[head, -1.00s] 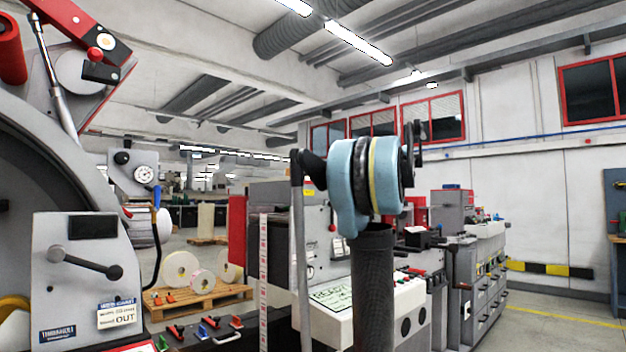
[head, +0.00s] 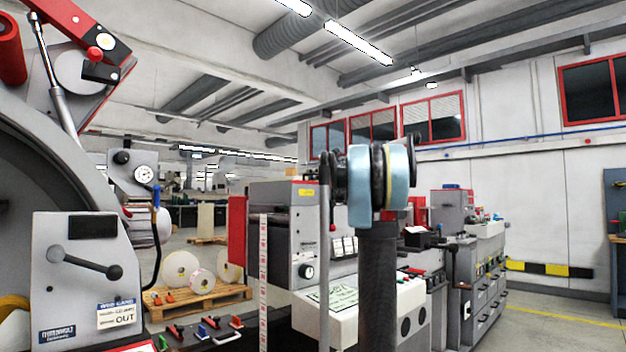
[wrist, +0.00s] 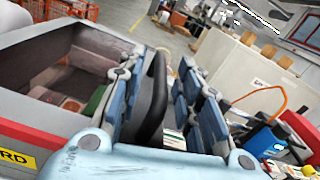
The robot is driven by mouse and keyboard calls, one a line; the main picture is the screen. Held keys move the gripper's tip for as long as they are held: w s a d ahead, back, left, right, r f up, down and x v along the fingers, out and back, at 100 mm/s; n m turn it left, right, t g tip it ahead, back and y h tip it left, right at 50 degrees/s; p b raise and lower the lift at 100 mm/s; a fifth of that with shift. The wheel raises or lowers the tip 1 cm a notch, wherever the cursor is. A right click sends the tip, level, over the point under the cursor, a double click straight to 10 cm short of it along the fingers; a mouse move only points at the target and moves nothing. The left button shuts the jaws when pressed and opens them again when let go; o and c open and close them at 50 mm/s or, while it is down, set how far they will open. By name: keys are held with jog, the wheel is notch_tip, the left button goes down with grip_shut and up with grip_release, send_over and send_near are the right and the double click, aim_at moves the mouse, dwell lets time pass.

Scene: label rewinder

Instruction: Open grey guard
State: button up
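In the wrist view, my gripper (wrist: 161,72) has its two blue-jointed fingers spread apart. A black curved handle (wrist: 153,97) stands between them, with a gap visible towards the right finger. Contact with the left finger cannot be told. To the left is a grey, red-edged housing with an open-looking inside, which seems to be the grey guard (wrist: 50,42). A yellow label ending in "RD" (wrist: 16,159) is at its lower left. In the head view, a grey box with a small yellow label (head: 290,215) stands behind my arm. My arm hides the fingers there.
A large grey machine with a lever panel (head: 85,300) fills the left of the head view. A pallet with white rolls (head: 205,293) stands on the floor behind. A white sloped panel (head: 330,325) lies below my arm. Open floor is at the right.

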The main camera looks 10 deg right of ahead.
jog(key=shift+x, duration=1.2)
jog(key=shift+c, duration=0.6)
grip_shut()
jog(key=shift+d+r, duration=0.1)
